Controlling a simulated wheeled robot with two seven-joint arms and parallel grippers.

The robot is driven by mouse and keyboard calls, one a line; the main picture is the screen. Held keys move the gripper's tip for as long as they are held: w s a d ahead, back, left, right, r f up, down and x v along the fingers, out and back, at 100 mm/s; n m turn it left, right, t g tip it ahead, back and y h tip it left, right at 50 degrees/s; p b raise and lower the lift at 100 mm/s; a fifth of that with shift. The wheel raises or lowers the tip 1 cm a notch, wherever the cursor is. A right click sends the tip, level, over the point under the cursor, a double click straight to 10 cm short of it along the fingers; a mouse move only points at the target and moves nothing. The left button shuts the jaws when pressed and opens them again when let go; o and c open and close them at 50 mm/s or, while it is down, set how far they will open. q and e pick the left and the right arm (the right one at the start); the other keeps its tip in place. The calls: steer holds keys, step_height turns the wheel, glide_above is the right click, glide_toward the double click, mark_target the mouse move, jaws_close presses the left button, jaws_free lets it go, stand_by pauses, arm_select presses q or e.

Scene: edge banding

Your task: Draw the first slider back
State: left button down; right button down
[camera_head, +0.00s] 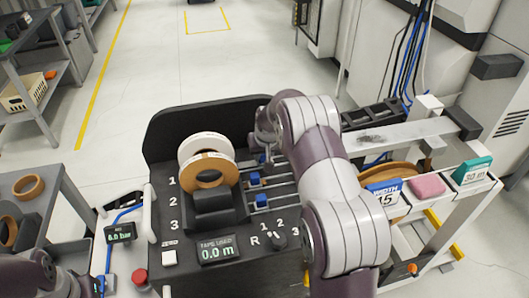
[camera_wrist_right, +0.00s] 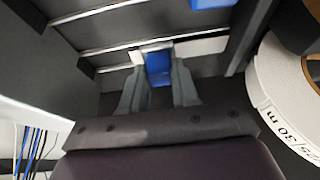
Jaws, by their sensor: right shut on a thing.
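The first slider (camera_head: 262,158) is a small blue block on the farthest rail, in the row marked 1. In the right wrist view the blue block (camera_wrist_right: 158,68) sits between the two grey fingers of my right gripper (camera_wrist_right: 159,85), which is shut on it. In the head view my right gripper (camera_head: 266,146) is partly hidden by its own arm. The second slider (camera_head: 255,178) and third slider (camera_head: 262,200) are blue blocks on the nearer rails. My left gripper is out of view; only part of its arm shows at the lower left.
A white tape roll (camera_head: 205,146) and a brown-edged roll (camera_head: 210,172) stand upright left of the rails. A dark back panel (camera_head: 190,118) rises behind. A display (camera_head: 217,249) and a selector knob (camera_head: 279,240) are in front. A side shelf on the right holds a pink block (camera_head: 428,186).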

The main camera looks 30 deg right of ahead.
steer(key=c, duration=0.8)
jaws_free()
steer(key=shift+d, duration=0.1)
steer(key=shift+c, duration=0.2)
steer(key=shift+a, duration=0.2)
steer(key=v, duration=1.2)
steer(key=shift+s+r, duration=0.2)
steer(key=shift+r, duration=0.05)
steer(key=shift+a, duration=0.1)
